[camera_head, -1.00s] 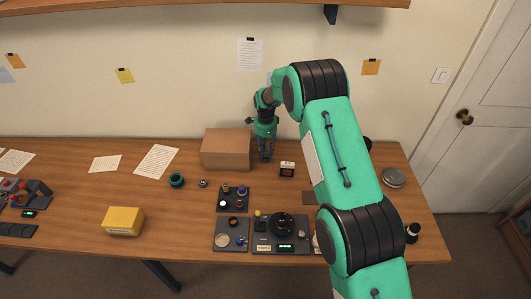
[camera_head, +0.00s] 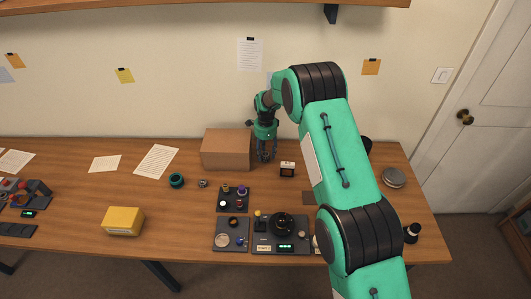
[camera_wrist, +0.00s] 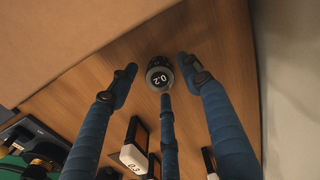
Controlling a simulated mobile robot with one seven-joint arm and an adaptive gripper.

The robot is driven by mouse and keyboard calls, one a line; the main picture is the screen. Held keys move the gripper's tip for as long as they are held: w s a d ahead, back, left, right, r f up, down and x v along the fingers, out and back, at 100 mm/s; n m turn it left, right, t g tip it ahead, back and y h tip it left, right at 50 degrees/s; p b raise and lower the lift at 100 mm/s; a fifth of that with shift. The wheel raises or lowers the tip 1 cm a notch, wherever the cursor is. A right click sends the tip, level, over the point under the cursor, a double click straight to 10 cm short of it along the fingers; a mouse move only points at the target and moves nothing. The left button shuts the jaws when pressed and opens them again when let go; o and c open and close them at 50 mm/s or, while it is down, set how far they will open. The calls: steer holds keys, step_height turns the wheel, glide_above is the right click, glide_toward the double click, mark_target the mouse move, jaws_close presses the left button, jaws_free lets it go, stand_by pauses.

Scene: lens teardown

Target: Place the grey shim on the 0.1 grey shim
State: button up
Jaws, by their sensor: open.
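A small round grey shim marked 0.2 (camera_wrist: 160,73) lies on the wooden table in the wrist view. My gripper (camera_wrist: 157,67) is open above it, with blue fingers to its left and right and a third finger just below it in the picture. In the head view my gripper (camera_head: 266,158) points down at the table beside the cardboard box and hides the shim. No shim marked 0.1 can be made out in either view.
A cardboard box (camera_head: 226,149) stands close to the left of my gripper. A dark holder (camera_head: 287,169) with a white label stands to the right; a label reading 0.3 (camera_wrist: 132,158) shows in the wrist view. Dark trays (camera_head: 232,198) with parts lie nearer the front.

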mark_target(266, 154)
steer(key=shift+r, duration=0.15)
step_height(266, 154, up, 12)
steer(key=p, duration=0.1)
stand_by(0.5)
stand_by(0.7)
